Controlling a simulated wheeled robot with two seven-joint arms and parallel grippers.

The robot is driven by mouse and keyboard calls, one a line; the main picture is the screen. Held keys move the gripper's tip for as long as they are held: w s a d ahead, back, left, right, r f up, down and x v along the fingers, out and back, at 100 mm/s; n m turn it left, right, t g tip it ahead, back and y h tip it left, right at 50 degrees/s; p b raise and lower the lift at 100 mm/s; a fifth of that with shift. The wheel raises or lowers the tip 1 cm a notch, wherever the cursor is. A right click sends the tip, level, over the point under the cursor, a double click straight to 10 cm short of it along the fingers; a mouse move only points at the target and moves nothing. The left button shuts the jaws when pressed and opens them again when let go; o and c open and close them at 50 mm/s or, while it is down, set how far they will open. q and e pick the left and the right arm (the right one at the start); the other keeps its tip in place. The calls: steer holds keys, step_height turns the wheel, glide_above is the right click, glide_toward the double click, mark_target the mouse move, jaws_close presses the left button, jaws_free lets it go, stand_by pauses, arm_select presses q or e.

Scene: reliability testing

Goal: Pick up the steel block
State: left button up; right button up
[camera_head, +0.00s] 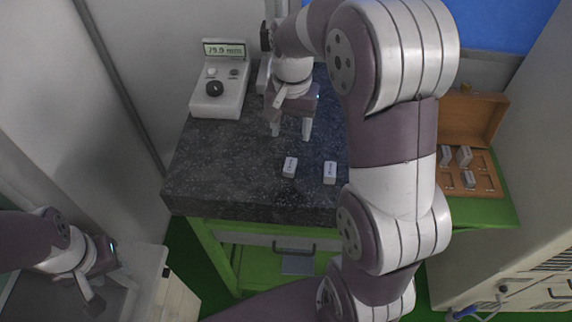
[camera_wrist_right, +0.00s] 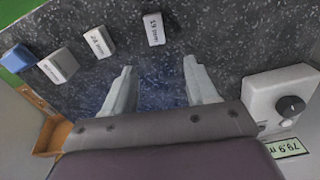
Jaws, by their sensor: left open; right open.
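Small grey steel blocks with printed labels lie on a dark speckled granite slab (camera_head: 230,165). In the head view, one block (camera_head: 289,166) lies just in front of my right gripper (camera_head: 291,131), and a second block (camera_head: 330,172) lies to its right. In the right wrist view, the nearest block (camera_wrist_right: 153,29) reads 19 mm, with two more blocks (camera_wrist_right: 99,42) (camera_wrist_right: 59,66) to its left. My right gripper is open and empty, its fingers apart from the blocks. My left gripper (camera_head: 93,292) is open at the lower left, far from them.
A white measuring device (camera_head: 217,95) reading about 79.9 mm stands at the slab's back left. An open wooden case (camera_head: 483,165) holding several blocks lies at right. A blue item (camera_wrist_right: 16,58) is beside the blocks in the wrist view. My right arm hides the slab's right part.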

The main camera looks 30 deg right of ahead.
mark_target(292, 158)
steer(key=f, duration=0.1)
steer(key=f+b, duration=0.1)
steer(key=f, duration=0.1)
steer(key=shift+s, duration=0.35)
steer(key=shift+s+a+f+b, duration=0.1)
steer(key=shift+f+b, duration=0.15)
steer(key=shift+b, duration=0.15)
steer(key=shift+a+f, duration=0.1)
steer(key=shift+f, duration=0.2)
steer(key=f, duration=0.1)
steer(key=f+p, duration=0.1)
steer(key=f, duration=0.2)
steer(key=shift+w+d, duration=0.25)
steer(key=shift+w, duration=0.05)
steer(key=shift+s+f, duration=0.2)
steer(key=shift+f, duration=0.1)
steer(key=c, duration=0.4)
arm_select(q)
step_height(292, 158, down, 2)
steer(key=shift+s+a+f, duration=0.15)
steer(key=shift+f, duration=0.05)
arm_select(e)
jaws_close()
